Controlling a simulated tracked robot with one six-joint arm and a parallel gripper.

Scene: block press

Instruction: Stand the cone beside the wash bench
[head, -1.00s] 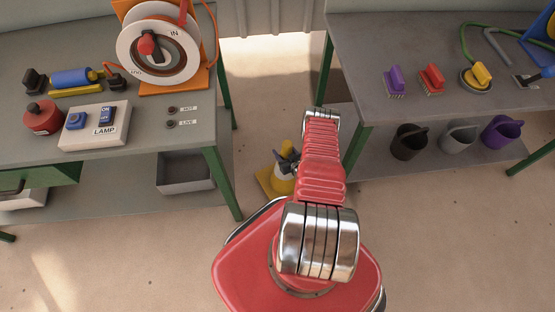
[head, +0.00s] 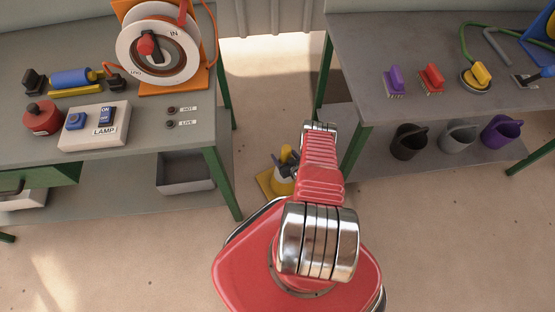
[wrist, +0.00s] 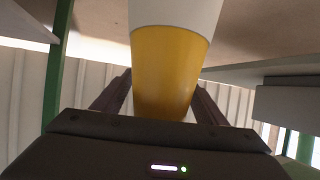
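The yellow-and-white cone (head: 281,187) stands upright on its yellow base on the floor, in the gap between the two benches. My gripper (head: 290,160) is low at the cone's upper part in the head view, partly hidden by my red arm. In the wrist view the cone (wrist: 170,65) fills the middle between the two dark fingers (wrist: 163,98). Light strips show between the fingers and the cone, so my gripper looks open around it. The wash bench (head: 365,75), with brushes on top and buckets below, is at the right.
The left bench (head: 190,145) carries a cable reel (head: 157,45), a lamp switch box (head: 95,125) and other items. Its green leg (head: 222,185) is left of the cone. The wash bench's green leg (head: 355,150) is just right of my arm. The floor in front of the wash bench is open.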

